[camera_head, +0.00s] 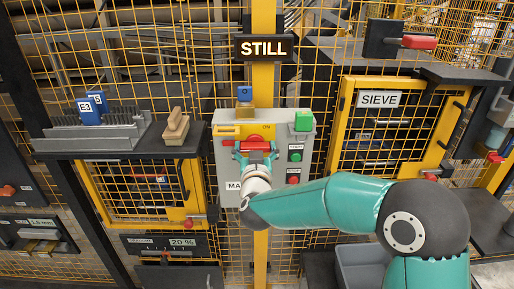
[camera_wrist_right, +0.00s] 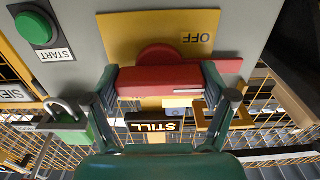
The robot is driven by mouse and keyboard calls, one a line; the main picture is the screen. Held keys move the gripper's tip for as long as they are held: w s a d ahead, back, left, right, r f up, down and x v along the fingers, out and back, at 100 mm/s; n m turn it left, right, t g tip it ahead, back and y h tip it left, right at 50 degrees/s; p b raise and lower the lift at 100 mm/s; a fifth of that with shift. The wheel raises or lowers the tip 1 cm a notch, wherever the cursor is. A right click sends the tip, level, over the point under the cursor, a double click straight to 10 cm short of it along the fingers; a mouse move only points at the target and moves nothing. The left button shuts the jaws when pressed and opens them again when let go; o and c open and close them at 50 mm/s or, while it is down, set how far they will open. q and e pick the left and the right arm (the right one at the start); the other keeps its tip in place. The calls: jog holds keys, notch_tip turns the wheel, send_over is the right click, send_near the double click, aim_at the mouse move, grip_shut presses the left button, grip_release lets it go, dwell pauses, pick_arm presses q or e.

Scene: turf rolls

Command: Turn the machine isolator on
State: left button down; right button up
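The machine isolator is a red handle (camera_head: 256,143) on a yellow plate (camera_head: 268,128) on a grey control box (camera_head: 225,152). ON shows above the handle in the head view. The wrist view shows OFF on the plate (camera_wrist_right: 135,32), beside the red handle (camera_wrist_right: 160,80), which lies crosswise. My right gripper (camera_head: 257,153) is at the handle. Its fingers (camera_wrist_right: 160,88) are spread wide, one at each side of the red block; whether they press on it I cannot tell. My left gripper is not in view.
Green START (camera_head: 295,156) and red STOP (camera_head: 293,179) buttons sit right of the handle. A STILL sign (camera_head: 264,48) is above. Shelves and mesh guards flank it.

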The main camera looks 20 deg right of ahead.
jog(key=shift+d, duration=0.4)
jog(key=shift+c, duration=0.9)
jog(key=shift+a, duration=0.35)
jog(key=shift+f+m+b, duration=0.15)
jog(key=shift+m+b, duration=0.65)
jog(key=shift+b, duration=0.4)
jog(key=m+b, duration=0.6)
jog(key=b, duration=0.1)
jog(key=shift+f+m, duration=0.1)
jog(key=shift+m, duration=0.3)
jog(key=m+b, duration=0.4)
jog(key=m, duration=0.1)
jog(key=shift+m+b, duration=1.55)
jog(key=shift+m, duration=0.75)
jog(key=shift+d, duration=0.1)
jog(key=o, duration=1)
